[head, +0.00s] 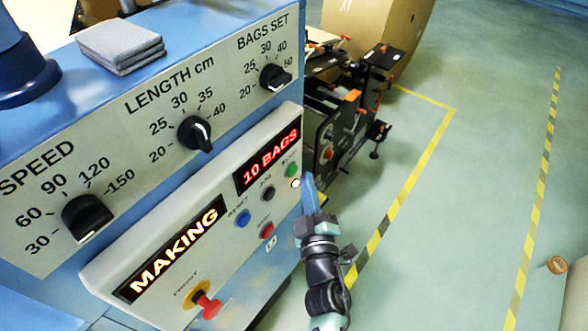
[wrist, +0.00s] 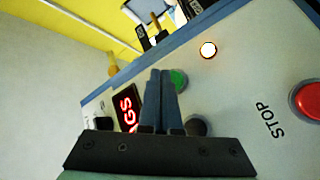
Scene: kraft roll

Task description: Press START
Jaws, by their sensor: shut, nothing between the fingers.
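The green START button (head: 292,170) sits at the upper right of the control panel (head: 150,245). In the wrist view the green button (wrist: 179,79) shows just right of my fingertips, partly covered by them. My gripper (head: 308,180) is shut and empty, its blue fingers together at the panel's right edge; they also show in the wrist view (wrist: 161,74). I cannot tell whether the tips touch the button. A white lamp (wrist: 208,49) near it is lit. The displays read MAKING (head: 172,250) and 10 BAGS (head: 270,160).
A black button (head: 267,194), a blue button (head: 243,218) and a red STOP button (head: 267,231) are close by. A red mushroom button (head: 207,305) on yellow is lower left. Knobs (head: 195,133) line the upper panel. Open floor (head: 480,180) lies right.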

